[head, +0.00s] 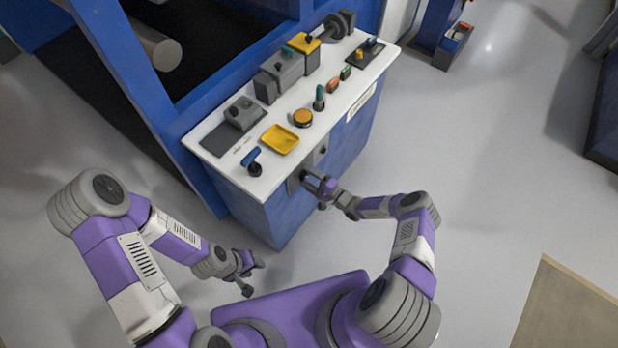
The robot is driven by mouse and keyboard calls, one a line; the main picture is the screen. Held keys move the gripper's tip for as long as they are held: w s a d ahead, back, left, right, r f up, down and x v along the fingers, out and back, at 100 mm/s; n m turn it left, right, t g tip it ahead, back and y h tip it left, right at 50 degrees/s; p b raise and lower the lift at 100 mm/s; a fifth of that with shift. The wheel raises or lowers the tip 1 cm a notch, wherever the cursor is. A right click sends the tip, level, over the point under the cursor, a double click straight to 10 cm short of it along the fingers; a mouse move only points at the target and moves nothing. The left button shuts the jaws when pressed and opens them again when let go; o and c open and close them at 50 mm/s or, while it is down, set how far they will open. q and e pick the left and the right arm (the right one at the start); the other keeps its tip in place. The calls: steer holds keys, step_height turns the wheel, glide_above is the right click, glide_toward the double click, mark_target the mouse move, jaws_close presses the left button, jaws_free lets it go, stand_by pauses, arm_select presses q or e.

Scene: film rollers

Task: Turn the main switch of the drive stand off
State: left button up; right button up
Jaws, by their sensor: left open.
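The drive stand (275,215) is a blue cabinet with a white sloped top, in the middle of the head view. On its near front face is a grey plate (292,184), which looks like the main switch; its handle is mostly hidden behind my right gripper. My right gripper (318,190) is at this plate, touching or very close to it. Whether its fingers are closed on the handle is too small to tell. My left gripper (249,276) is open and empty, low over the floor, in front of the cabinet and apart from it.
On the white top are a blue-handled lever (251,158), a yellow tray (280,139), an orange round button (303,118), a green-topped knob (319,98) and grey boxes (279,74). A blue machine frame (125,75) stands behind. The floor at right is clear up to a tan mat (570,310).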

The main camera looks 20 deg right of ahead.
steer(key=p+v, duration=0.1)
steer(key=v, duration=0.6)
steer(key=shift+s+d, duration=0.15)
steer(key=shift+s, duration=0.1)
stand_by(0.5)
steer(key=s+a+n+g+y, duration=0.1)
steer(key=s+a+n+g, duration=0.5)
steer(key=s+a+g, duration=0.7)
steer(key=s+d+r+n+h, duration=0.2)
steer(key=s+r+n+h, duration=0.3)
steer(key=s+r+h, duration=0.2)
steer(key=shift+s+d+r+g+h, duration=0.3)
steer(key=shift+s+r+h, duration=0.15)
steer(key=shift+s, duration=0.9)
steer(key=shift+c, duration=0.2)
